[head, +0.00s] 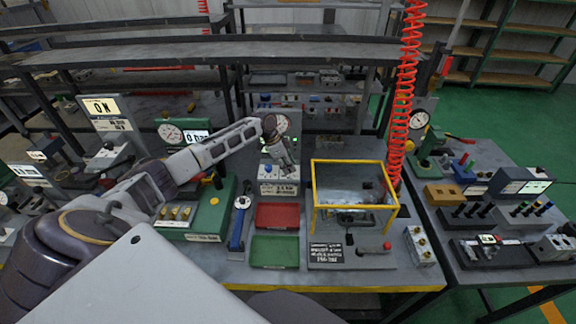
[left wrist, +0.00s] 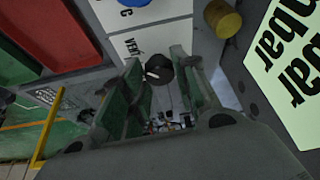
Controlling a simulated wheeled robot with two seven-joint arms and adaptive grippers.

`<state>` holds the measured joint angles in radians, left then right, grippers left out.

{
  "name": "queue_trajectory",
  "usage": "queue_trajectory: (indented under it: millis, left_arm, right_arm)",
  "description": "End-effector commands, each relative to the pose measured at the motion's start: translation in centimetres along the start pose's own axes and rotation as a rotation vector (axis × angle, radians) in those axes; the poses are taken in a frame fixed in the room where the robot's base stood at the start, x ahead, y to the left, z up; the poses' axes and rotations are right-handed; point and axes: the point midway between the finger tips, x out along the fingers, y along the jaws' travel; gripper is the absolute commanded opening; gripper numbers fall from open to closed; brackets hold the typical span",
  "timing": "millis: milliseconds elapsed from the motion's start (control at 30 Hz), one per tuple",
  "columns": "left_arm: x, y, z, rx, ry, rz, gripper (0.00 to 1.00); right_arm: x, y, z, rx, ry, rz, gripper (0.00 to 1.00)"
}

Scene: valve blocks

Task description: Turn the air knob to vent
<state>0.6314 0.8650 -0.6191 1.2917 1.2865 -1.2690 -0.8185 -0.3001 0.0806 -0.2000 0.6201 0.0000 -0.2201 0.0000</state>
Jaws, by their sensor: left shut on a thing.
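The air knob (left wrist: 158,70) is a small round black knob with a pale mark on top, on a grey block (left wrist: 205,50) in the left wrist view. A white label (left wrist: 135,45) beside it shows part of a word, "VE...". My left gripper (left wrist: 160,64) has its green-padded fingers on both sides of the knob and is shut on it. In the head view my left gripper (head: 283,160) reaches down at the labelled valve block (head: 278,188); the knob is hidden there by the gripper. My right gripper is in neither view.
A round gauge (head: 282,123) stands behind the gripper. A red tray (head: 277,217) and a green tray (head: 275,252) lie in front. A yellow-framed guard (head: 350,161) stands to the right, with a red coiled hose (head: 402,95) hanging behind. A brass cylinder (left wrist: 222,18) is near the knob.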

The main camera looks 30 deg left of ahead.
Motion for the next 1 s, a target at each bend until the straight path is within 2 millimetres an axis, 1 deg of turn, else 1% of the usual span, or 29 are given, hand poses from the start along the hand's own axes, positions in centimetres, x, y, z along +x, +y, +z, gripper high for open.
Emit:
queue_trajectory:
  millis: [267, 300, 467, 833, 1000]
  left_arm:
    - [-0.05, -0.03, -0.05, 0.001, 0.001, -0.001, 0.06]
    - [-0.05, -0.03, -0.05, 0.001, 0.001, -0.001, 0.31]
    - [-0.05, -0.02, -0.03, 0.001, 0.000, -0.001, 0.51]
    - [-0.12, -0.01, 0.00, 0.000, 0.000, 0.000, 0.51]
    - [-0.86, -0.05, 0.03, 0.000, 0.000, -0.001, 0.51]
  right_arm:
    - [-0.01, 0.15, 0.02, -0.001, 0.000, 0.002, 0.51]
    - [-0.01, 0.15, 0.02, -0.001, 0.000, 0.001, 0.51]
    - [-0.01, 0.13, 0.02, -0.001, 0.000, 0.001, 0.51]
    - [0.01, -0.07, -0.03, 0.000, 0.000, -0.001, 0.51]
    - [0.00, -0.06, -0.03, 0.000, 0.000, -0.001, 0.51]
